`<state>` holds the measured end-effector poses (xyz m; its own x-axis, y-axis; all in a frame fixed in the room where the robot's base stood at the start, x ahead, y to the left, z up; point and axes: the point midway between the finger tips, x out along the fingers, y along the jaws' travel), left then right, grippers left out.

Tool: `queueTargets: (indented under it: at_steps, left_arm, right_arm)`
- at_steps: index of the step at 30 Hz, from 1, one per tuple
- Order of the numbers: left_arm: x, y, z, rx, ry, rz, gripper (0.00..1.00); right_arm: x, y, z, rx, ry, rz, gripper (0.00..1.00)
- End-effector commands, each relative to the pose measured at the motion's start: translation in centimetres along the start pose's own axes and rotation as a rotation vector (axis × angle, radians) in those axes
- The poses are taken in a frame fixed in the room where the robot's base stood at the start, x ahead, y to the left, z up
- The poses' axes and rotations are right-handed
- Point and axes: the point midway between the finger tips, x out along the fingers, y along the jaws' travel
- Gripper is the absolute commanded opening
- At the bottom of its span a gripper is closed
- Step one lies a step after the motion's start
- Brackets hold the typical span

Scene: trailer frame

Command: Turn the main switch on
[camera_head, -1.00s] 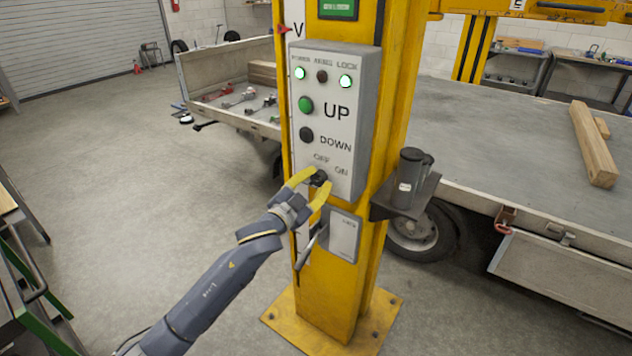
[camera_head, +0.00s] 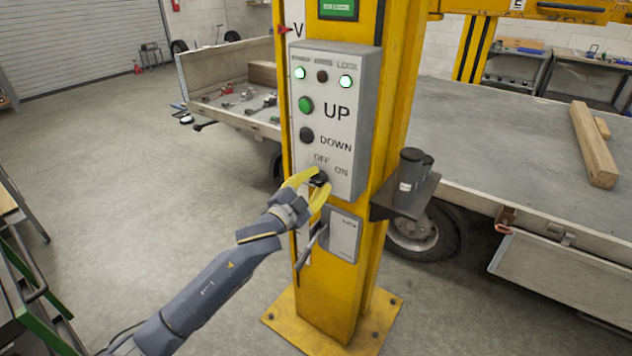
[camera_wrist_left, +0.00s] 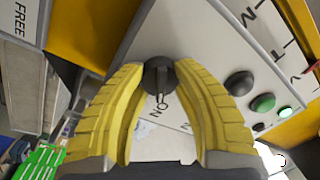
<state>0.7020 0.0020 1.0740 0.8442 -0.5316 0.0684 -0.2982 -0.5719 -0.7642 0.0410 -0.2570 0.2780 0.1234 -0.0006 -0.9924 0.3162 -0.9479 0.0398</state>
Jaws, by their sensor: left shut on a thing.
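The main switch is a black rotary knob (camera_head: 320,178) low on the grey control box (camera_head: 370,110), under the OFF and ON labels. My left gripper (camera_head: 314,186) has its yellow fingers closed around the knob. In the left wrist view the dark knob (camera_wrist_left: 159,76) sits between the two fingertips of the left gripper (camera_wrist_left: 160,78), and a lighter pointer mark on it runs toward the ON label. The fingers hide part of the knob in the head view. The white lamps under POWER (camera_head: 300,73) and LOCK (camera_head: 346,82) are lit. My right gripper is not in view.
The box is fixed to a yellow post (camera_head: 335,285) on a floor plate. A green UP button (camera_head: 306,104) and a black DOWN button (camera_head: 307,135) are above the knob. A shelf with a dark cylinder (camera_head: 410,170) juts out at right. A flatbed trailer (camera_head: 500,150) stands behind.

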Motion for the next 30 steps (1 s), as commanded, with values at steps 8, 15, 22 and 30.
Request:
queueTargets:
  at_steps: [8,15,22,30]
  left_arm:
    - [0.0,0.1,0.1,0.000,-0.002,0.002,0.61]
    - [0.0,0.1,0.1,0.000,-0.001,0.001,0.62]
    - [-1.7,0.1,0.2,0.000,-0.003,0.001,0.62]
    - [-6.4,0.1,0.1,0.000,-0.003,0.002,0.62]
  right_arm:
    - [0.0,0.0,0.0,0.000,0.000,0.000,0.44]
    - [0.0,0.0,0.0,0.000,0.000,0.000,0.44]
    - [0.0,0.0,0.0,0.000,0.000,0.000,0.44]
    - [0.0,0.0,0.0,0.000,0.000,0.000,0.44]
